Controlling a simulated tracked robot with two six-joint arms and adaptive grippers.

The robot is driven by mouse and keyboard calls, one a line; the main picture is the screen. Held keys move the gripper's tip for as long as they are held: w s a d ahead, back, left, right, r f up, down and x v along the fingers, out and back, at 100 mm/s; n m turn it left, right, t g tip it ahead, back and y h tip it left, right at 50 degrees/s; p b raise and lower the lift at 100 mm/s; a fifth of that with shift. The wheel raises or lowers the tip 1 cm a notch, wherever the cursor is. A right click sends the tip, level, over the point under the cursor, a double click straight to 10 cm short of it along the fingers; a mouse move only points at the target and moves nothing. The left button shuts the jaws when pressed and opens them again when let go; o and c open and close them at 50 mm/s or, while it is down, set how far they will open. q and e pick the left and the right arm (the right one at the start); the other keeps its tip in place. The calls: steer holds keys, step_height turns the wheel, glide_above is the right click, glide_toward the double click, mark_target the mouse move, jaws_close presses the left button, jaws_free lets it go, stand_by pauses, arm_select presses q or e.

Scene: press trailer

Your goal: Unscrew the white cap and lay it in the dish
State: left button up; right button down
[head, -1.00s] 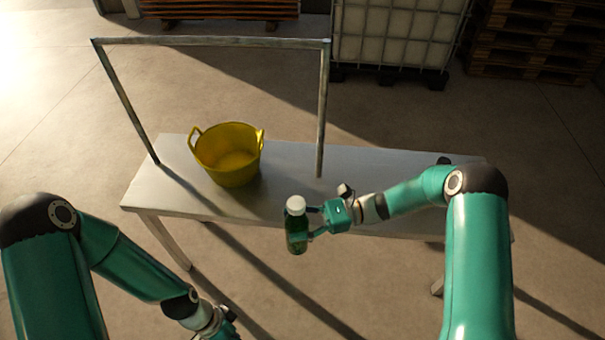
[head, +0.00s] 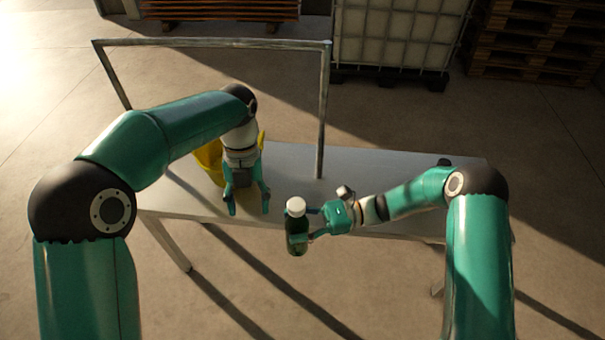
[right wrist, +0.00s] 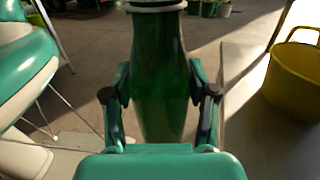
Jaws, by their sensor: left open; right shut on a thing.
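A dark green bottle (head: 297,236) with a white cap (head: 296,206) is held upright in front of the table's near edge. My right gripper (head: 303,226) is shut on the bottle's body; the bottle also shows between the fingers in the right wrist view (right wrist: 160,75), where its top is cut off. The cap sits on the bottle's top. My left gripper (head: 249,207) is open and empty, fingers pointing down, to the left of the bottle and apart from it. A yellow tub with handles (head: 208,160), the only dish-like thing I see, stands on the table, partly hidden behind my left arm.
The grey metal table (head: 390,185) is mostly bare to the right. A metal frame (head: 323,110) rises over its left part. A caged white tank (head: 397,35) and pallets (head: 535,40) stand behind.

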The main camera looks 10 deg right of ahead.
mark_target(302, 204)
arm_select(q)
steer(key=d+r+t, duration=0.1)
steer(key=d+r, duration=0.2)
steer(key=d+r+m, duration=0.1)
steer(key=d+r, duration=0.2)
steer(key=d, duration=0.1)
steer(key=s+d+r+m+t, duration=0.1)
steer(key=d+r, duration=0.2)
steer(key=shift+d+t, duration=0.25)
steer(key=shift+t, duration=0.05)
steer(key=shift+s+d, duration=0.2)
steer(key=shift+d, duration=0.1)
steer(key=shift+f, duration=4)
